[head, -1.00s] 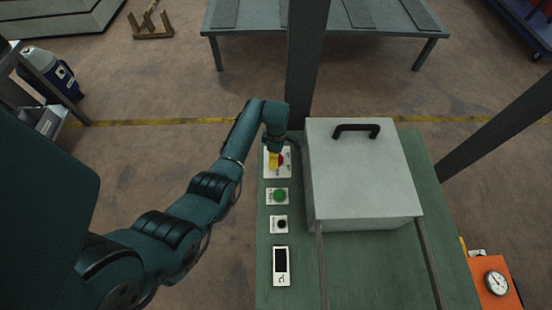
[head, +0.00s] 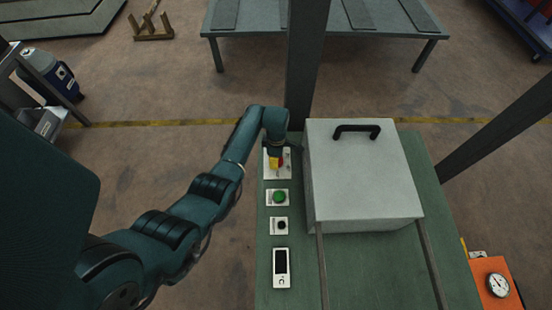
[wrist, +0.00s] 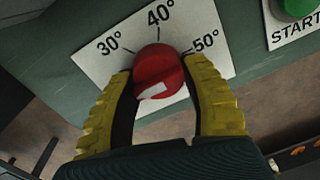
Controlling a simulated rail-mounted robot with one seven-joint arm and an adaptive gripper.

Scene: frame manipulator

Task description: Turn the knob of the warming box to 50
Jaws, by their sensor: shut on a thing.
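The red knob (wrist: 160,72) sits on a white dial plate (wrist: 108,68) marked 30°, 40° and 50°. In the wrist view, my gripper (wrist: 158,78) has a yellow finger on each side of the knob and is shut on it. A white mark shows on the knob's near face; I cannot tell which number the knob points to. In the head view, the dial plate (head: 285,173) is partly hidden by my gripper (head: 276,161). The warming box (head: 358,180) is a pale grey lidded box with a black handle, right of the plate.
A green START button (head: 279,197), a black knob (head: 281,226) and a display (head: 281,268) lie in a column nearer on the green bench (head: 300,280). A dark post (head: 305,70) rises just behind the gripper. An orange gauge unit (head: 497,284) is at lower right.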

